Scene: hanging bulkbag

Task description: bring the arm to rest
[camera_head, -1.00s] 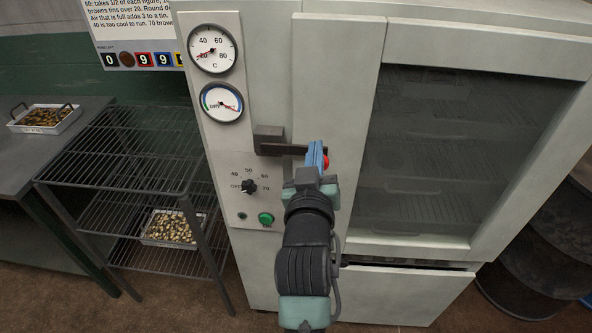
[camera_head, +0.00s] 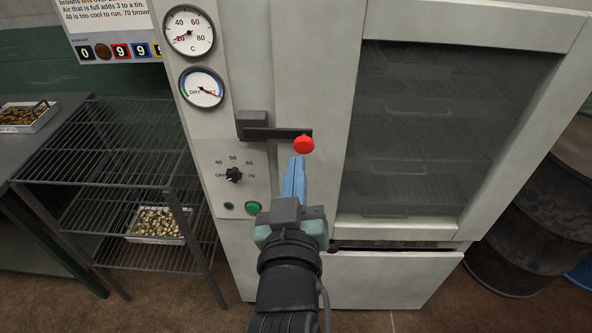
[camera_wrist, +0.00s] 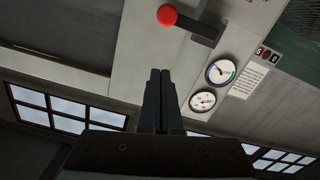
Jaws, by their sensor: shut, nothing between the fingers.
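My gripper (camera_head: 296,166) is shut and empty, with its blue fingers together. It stands in front of the pale cabinet (camera_head: 300,235), just below the red knob (camera_head: 303,144) at the end of the dark door handle (camera_head: 268,132), and looks apart from it. In the wrist view the shut fingers (camera_wrist: 158,75) point up the picture, with the red knob (camera_wrist: 167,15) above them. The cabinet's glass door (camera_head: 425,120) is closed, with racks dimly seen behind it.
Two gauges (camera_head: 189,31) (camera_head: 202,88), a dial (camera_head: 233,175) and a green button (camera_head: 253,208) are on the cabinet's left panel. A wire rack (camera_head: 110,150) with a tray (camera_head: 160,223) stands left. Another tray (camera_head: 28,117) lies on the table. A dark drum (camera_head: 510,240) stands right.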

